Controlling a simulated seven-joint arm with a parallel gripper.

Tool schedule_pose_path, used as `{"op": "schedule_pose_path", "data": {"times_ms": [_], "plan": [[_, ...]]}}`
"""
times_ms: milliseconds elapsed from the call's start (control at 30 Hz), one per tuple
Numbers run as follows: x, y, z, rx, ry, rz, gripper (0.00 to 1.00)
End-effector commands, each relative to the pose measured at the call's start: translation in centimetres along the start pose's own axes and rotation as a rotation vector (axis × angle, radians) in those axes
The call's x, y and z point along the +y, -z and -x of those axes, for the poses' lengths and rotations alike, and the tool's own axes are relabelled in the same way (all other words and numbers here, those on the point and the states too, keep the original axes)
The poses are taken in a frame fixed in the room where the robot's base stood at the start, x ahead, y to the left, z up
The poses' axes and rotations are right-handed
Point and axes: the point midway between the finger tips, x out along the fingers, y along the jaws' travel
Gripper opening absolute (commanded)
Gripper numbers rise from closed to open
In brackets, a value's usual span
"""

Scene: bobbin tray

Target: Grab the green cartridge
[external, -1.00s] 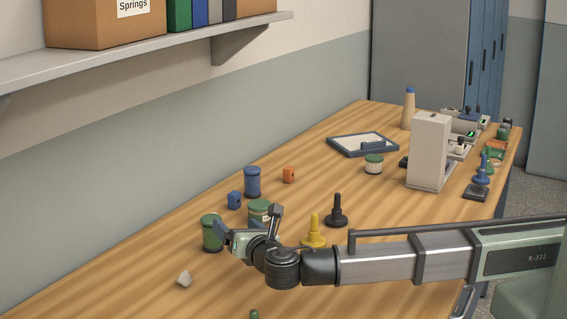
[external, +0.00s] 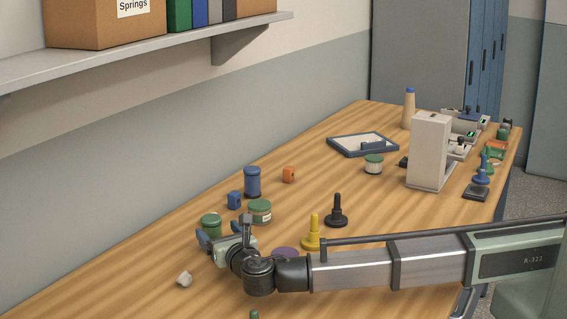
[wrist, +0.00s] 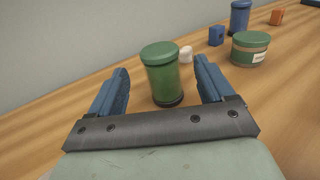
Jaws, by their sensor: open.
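The green cartridge (wrist: 161,78) stands upright on the table in the wrist view, between my open fingers and a little beyond them. It also shows in the external view (external: 211,221), its lower part hidden behind my gripper (external: 222,230). In the wrist view my gripper (wrist: 161,72) has one blue finger on each side of the cartridge's line, with clear space on both sides. Nothing is held.
A green-lidded jar (external: 260,211), a blue cylinder (external: 252,182), a blue block (external: 234,200) and an orange block (external: 288,174) stand beyond. A small white piece (wrist: 186,54) is just behind the cartridge. Yellow (external: 312,236) and black (external: 337,214) pegs stand right.

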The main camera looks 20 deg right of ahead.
Motion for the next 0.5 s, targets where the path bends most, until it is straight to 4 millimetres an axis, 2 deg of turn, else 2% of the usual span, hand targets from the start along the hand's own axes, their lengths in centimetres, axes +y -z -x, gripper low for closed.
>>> {"op": "schedule_pose_path", "data": {"times_ms": [167,500], "plan": [[0.0,-0.1,-0.7,0.000,0.000,0.000,0.81],[0.0,-0.3,-4.8,0.000,0.001,0.000,0.81]]}}
